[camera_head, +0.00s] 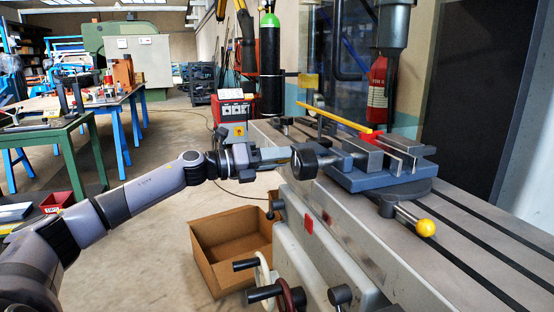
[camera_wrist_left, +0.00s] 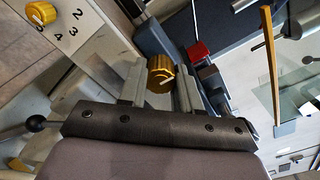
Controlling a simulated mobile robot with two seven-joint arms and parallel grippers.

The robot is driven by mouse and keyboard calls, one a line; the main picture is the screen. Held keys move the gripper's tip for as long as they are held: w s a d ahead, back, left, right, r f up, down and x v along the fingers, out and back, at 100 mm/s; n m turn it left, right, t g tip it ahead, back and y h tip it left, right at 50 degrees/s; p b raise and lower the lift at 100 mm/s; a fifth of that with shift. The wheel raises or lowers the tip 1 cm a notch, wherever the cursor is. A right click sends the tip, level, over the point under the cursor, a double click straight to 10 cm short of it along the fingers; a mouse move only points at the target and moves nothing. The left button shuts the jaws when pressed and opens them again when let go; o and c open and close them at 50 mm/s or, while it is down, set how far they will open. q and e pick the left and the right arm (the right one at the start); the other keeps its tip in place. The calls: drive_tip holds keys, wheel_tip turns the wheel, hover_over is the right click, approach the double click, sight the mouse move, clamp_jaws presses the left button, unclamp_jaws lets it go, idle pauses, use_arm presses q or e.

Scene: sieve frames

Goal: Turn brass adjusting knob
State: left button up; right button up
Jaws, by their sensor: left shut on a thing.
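A ribbed brass knob (camera_wrist_left: 160,78) with a pale mark on its face sits between the two grey fingers of my left gripper (camera_wrist_left: 160,84) in the left wrist view. The fingers are shut on it. In the head view my left gripper (camera_head: 333,160) reaches in from the left to the blue-grey vise (camera_head: 385,180), and the held knob cannot be made out there. A second brass-coloured knob (camera_wrist_left: 41,13) lies at the wrist view's upper left, beside the printed numbers 2, 3 and 4. My right gripper is in neither view.
The vise stands on a slotted grey machine table (camera_head: 465,235). An open cardboard box (camera_head: 232,250) is on the floor below my left arm.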

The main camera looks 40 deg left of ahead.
use_arm(q)
drive_tip(key=shift+f, duration=0.1)
drive_tip(key=o, duration=1.1)
drive_tip(key=shift+c, duration=0.2)
drive_tip(key=shift+s, duration=0.1)
